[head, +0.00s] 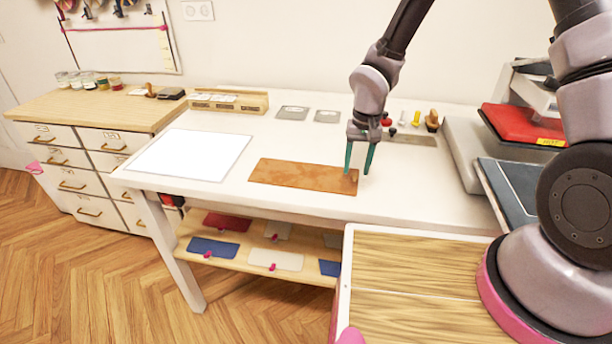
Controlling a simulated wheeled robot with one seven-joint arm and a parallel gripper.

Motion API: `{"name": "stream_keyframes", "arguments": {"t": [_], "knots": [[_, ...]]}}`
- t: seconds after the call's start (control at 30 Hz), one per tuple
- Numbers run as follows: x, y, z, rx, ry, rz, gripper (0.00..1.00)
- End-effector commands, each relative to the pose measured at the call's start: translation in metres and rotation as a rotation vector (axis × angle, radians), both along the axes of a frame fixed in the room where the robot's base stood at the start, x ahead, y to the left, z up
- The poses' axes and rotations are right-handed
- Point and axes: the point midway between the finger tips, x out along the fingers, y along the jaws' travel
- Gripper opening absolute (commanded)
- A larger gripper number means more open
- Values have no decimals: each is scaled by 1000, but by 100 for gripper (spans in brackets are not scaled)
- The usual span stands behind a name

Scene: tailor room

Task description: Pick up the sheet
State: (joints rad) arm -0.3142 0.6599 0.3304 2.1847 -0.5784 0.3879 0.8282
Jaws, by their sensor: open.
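Two flat pieces lie on the white table. A white sheet (190,155) lies flat at the left end of the table, close to its left edge. A brown, leather-like rectangular sheet (302,175) lies flat near the table's front edge, right of the white one. I cannot tell which of the two the task means. My gripper (360,172) has green fingers pointing down, parted and empty. It is at the right end of the brown sheet; I cannot tell whether the fingertips touch the table.
A wooden tray (228,102) and two grey squares stand farther back. Small tools (431,120) are behind my gripper. A heat press with a red pad (524,125) is at right. A drawer cabinet (90,170) stands left. A lower shelf (255,240) holds coloured pieces.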

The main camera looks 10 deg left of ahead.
Motion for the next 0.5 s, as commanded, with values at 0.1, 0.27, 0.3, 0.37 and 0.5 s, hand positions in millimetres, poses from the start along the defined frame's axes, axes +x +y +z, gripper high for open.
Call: {"name": "stream_keyframes", "arguments": {"t": [0.1,0.27,0.3,0.37,0.5], "knots": [[0,1,-18,-1,2,3,52],[1,1,-27,0,-1,1,52],[1,1,-27,0,-1,1,52],[1,1,-27,0,-1,0,52],[1,1,-26,0,-1,0,29]]}}
